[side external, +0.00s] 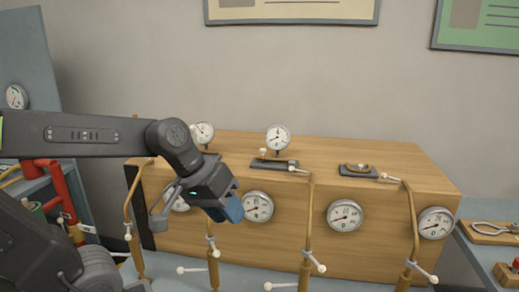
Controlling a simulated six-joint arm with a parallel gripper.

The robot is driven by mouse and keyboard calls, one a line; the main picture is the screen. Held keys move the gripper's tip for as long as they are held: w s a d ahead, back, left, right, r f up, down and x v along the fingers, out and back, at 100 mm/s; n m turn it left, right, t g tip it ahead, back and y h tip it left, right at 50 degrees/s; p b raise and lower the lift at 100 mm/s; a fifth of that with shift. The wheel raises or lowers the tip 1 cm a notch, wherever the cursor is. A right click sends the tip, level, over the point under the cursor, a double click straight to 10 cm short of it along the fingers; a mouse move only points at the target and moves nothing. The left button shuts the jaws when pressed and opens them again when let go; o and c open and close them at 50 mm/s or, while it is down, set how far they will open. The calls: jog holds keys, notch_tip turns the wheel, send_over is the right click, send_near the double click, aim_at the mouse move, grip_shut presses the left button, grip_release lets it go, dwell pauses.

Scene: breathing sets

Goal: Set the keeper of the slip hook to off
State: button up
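I cannot tell for sure which part is the slip hook or how its keeper is set. The left fitting (272,164) has a pale knob and a pale lever. My gripper (231,210) hangs in front of the cabinet's left part, tilted down, with blue at its tip. It is left of and lower than both fittings and looks apart from them. Its finger gap does not show clearly.
Several round gauges, one of them a front gauge (345,215), sit on the cabinet's front and top. Upright brass pipes (307,225) with pale levers stand before it. Red pipework (68,190) is at left. A metal tool (492,227) lies on a board at right.

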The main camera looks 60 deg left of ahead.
jog(key=shift+o, duration=1.3)
jog(key=w+a+r+n+t+h, duration=0.1)
jog(key=w+a+n+h, duration=0.1)
jog(key=w+n, duration=0.4)
jog(key=shift+w+a+r+n, duration=0.25)
jog(key=shift+w+a+n, duration=0.15)
jog(key=shift+a+n, duration=0.4)
jog(key=n+t+y, duration=0.4)
jog(key=n+t, duration=0.3)
jog(key=n, duration=1.6)
send_near(263, 149)
jog(key=x, duration=0.8)
jog(key=shift+a, duration=0.1)
jog(key=shift+c, duration=0.2)
grip_shut()
